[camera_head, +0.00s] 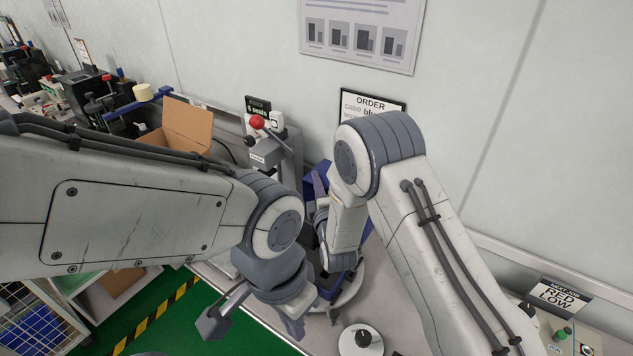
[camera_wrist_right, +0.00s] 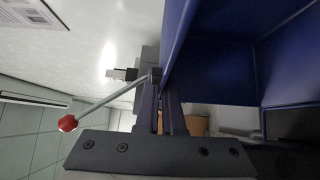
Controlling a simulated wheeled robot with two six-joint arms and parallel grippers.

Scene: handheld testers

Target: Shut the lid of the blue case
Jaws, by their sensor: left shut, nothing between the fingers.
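The blue case (camera_head: 352,284) is partly hidden behind my right wrist in the head view. Its blue lid (camera_head: 308,186) appears to stand raised at the back, beside my right gripper (camera_head: 321,188). In the right wrist view, large blue panels of the case (camera_wrist_right: 215,60) fill the right side. The fingertips of my right gripper (camera_wrist_right: 165,100) are close together at a blue edge; whether they hold it is unclear. My left gripper (camera_head: 293,326) is shut and empty, low in front of the case, at the bench's front edge.
A press with a red ball lever (camera_head: 257,122) stands left of the case; its red knob also shows in the wrist view (camera_wrist_right: 68,123). An open cardboard box (camera_head: 187,125) is further left. A round white dial piece (camera_head: 361,341) sits in front. The wall is close behind.

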